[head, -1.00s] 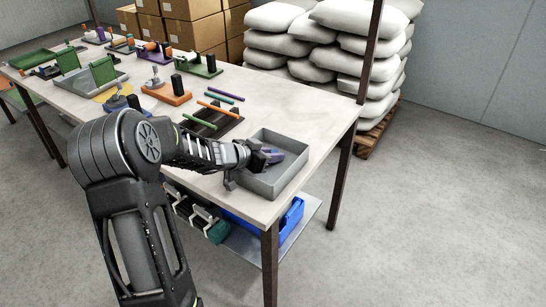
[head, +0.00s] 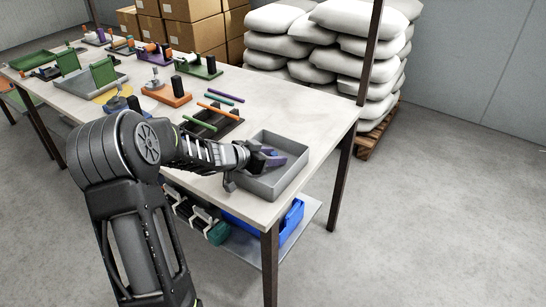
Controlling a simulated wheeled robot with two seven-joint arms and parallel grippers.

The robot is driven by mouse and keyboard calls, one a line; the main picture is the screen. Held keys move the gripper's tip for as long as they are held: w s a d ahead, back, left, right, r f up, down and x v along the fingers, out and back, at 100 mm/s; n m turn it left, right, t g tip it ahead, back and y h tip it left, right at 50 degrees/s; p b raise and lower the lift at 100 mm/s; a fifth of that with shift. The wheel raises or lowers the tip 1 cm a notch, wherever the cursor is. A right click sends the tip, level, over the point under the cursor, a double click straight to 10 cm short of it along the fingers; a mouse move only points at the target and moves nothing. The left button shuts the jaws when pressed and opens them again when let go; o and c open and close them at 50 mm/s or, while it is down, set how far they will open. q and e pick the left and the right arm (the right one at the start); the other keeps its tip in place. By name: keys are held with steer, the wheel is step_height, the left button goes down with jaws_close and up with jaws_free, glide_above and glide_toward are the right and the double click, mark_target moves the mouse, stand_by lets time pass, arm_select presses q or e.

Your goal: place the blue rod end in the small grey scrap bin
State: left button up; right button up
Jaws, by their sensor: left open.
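The small grey scrap bin (head: 273,186) stands at the near right corner of the table. My left gripper (head: 264,160) reaches into the bin from the left, with its fingers below the rim level. It is open. A blue to purple piece (head: 271,152) shows at the fingertips inside the bin. I take it for the blue rod end, but it is small and partly covered by the gripper. Whether it touches the bin floor or a finger I cannot tell. My right gripper is not in view.
A dark rack (head: 232,126) with a purple rod (head: 226,93), an orange rod (head: 223,105) and a green rod (head: 200,127) lies left of the bin. An orange-based fixture (head: 166,95) stands further back. The tabletop (head: 290,108) behind the bin is clear.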

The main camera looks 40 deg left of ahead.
arm_select(q)
steer(key=p+v, duration=0.2)
steer(key=v, duration=0.8)
steer(key=shift+s+a+r, duration=0.1)
steer(key=shift+s+r, duration=0.15)
steer(key=shift+s, duration=0.05)
steer(key=shift+s+r, duration=0.15)
steer(key=shift+s, duration=0.35)
steer(key=shift+a+r, duration=0.1)
